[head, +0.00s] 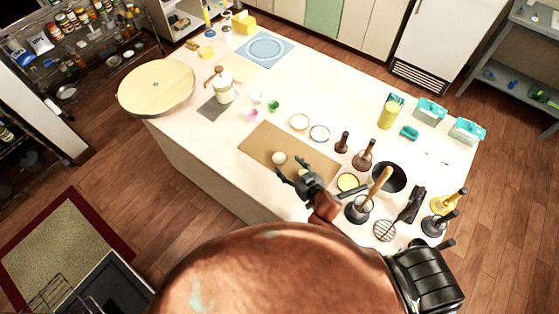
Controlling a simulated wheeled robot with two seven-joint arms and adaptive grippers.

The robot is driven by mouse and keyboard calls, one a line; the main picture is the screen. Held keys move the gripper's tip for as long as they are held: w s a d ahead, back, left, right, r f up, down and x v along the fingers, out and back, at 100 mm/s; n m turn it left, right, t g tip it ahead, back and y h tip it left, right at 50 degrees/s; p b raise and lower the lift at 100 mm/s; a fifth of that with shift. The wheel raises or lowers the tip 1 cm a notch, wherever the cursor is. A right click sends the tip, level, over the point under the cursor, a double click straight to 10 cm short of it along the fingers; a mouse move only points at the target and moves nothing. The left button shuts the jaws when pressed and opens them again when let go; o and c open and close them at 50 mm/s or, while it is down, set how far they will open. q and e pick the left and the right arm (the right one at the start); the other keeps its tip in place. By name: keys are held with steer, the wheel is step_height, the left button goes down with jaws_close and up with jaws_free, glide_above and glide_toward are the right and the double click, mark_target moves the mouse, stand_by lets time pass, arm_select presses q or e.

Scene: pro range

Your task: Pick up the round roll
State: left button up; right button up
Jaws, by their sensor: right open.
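A small, round, pale roll (279,158) lies on the brown board (262,143) on the white island counter. A second pale piece (302,172) shows right at my right gripper and is partly hidden by it; I cannot tell its full shape. My right gripper (291,171) is open over the board's lower right part, its dark fingers just below and right of the round roll. I see a gap between the fingers and the round roll. My left gripper is not in view.
A white press (220,85) and a round wooden board (157,87) are at the left.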

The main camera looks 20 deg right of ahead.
mark_target(281, 158)
steer(key=x, duration=0.8)
steer(key=shift+a+p, duration=0.1)
steer(key=shift+p, duration=0.3)
steer(key=shift+s, duration=0.1)
steer(key=c, duration=1.3)
